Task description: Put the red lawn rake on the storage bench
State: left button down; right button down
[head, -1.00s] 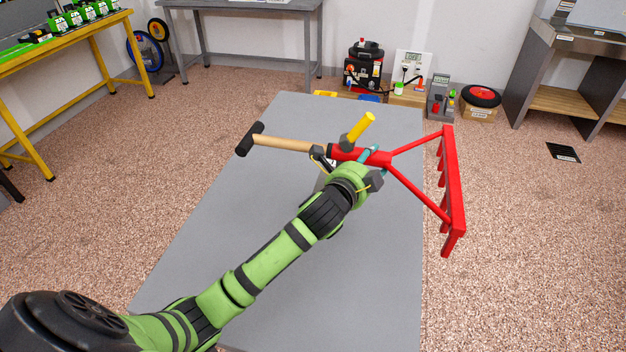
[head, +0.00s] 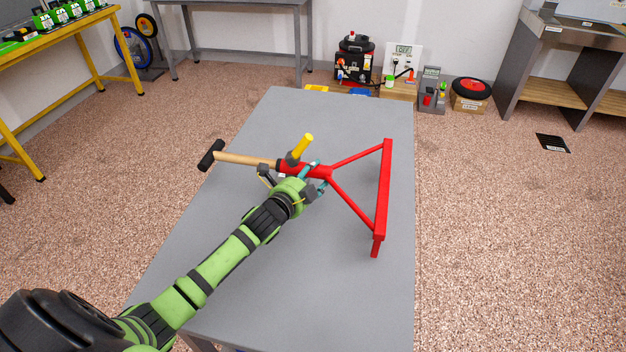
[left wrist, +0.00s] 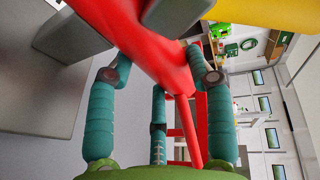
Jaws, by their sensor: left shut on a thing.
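The red lawn rake (head: 383,190) has a red toothed head at right, a wooden shaft with a black T-shaped end at left, and a yellow grip sticking up. My left gripper (head: 313,176) is shut on the red part of the shaft near the forked braces. The rake is over the grey-topped bench (head: 320,265); its black end reaches to the left edge. I cannot tell whether the teeth touch the top. In the left wrist view the red shaft (left wrist: 150,50) lies between the teal fingers. My right gripper is not in view.
The bench top is otherwise mostly bare, with small yellow and blue things (head: 318,89) beyond its far edge. A yellow-framed table (head: 90,62) stands at left and a grey table at the back. Several machines (head: 356,62) stand by the wall.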

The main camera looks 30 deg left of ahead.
pick_arm(q)
jog(key=shift+w+f, duration=0.1)
jog(key=shift+f, duration=0.2)
jog(key=shift+f, duration=0.15)
jog(key=shift+c, duration=2.4)
grip_release()
jog(key=shift+f, duration=0.2)
jog(key=shift+s+r, duration=0.15)
jog(key=shift+s, duration=0.1)
jog(key=s+r, duration=0.2)
jog(key=s, duration=0.9)
jog(key=shift+s+a, duration=0.25)
jog(key=shift+s, duration=0.05)
jog(key=shift+r, duration=0.1)
